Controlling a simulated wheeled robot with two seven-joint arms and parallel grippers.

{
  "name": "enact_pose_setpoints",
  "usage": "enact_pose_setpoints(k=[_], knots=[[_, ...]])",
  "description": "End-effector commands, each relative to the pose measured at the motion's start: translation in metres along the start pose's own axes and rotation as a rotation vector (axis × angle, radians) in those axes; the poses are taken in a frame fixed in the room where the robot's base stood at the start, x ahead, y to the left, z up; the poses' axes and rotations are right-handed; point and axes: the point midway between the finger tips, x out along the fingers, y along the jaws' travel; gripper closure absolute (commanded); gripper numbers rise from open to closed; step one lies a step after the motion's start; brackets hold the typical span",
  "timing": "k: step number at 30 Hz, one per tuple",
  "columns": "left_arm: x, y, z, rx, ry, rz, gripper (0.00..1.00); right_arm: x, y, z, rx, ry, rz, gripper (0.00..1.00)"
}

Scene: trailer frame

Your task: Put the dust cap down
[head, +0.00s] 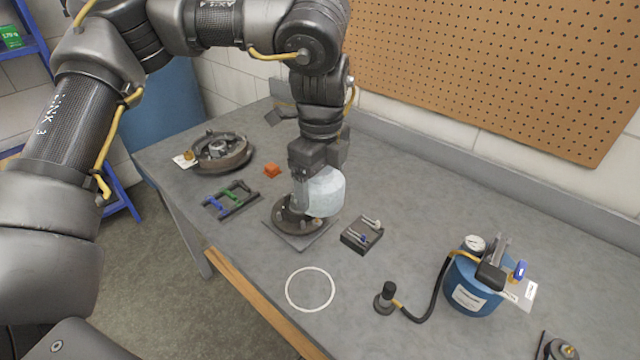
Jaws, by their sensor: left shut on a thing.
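My left gripper (300,193) points down over the bench, above a dark round hub (291,222) on a square base plate (302,241). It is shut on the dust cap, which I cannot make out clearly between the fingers. A pale, rounded, translucent thing (325,193) shows just right of the fingers; I cannot tell whether it touches them. The gripper and this pale thing hide part of the hub. A white ring (331,303) is marked on the bare bench top in front of the plate. My right gripper is not in view.
On the grey bench (400,280) are a brake drum assembly (222,153), a green-and-blue-handled rack (231,199), an orange block (272,170) and a black tool block (362,234). To the right stand a hose end (385,298) and a blue tank (468,287). The ring's inside is clear.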

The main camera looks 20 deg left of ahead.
Motion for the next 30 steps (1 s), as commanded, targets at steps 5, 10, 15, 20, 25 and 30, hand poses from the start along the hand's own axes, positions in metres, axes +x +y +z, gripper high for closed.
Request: enact_pose_setpoints(k=[5, 10, 15, 20, 25, 30], knots=[[0.004, 0.005, 0.008, -0.316, 0.0, 0.0, 0.43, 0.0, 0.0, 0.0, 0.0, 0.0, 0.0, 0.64], [0.01, 0.012, 0.018, -0.743, 0.0, 0.0, 0.43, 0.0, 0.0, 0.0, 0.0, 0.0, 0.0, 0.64], [0.015, 0.018, 0.026, -1.125, 0.0, 0.001, 0.43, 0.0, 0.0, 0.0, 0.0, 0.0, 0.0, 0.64], [0.018, 0.022, 0.031, -1.376, 0.0, 0.0, 0.43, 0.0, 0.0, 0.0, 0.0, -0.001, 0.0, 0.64], [0.019, 0.024, 0.033, -1.504, 0.0, 0.0, 0.43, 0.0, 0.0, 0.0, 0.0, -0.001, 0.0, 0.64], [0.02, 0.024, 0.034, -1.529, 0.0, 0.0, 0.43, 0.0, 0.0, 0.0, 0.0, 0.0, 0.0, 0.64]])
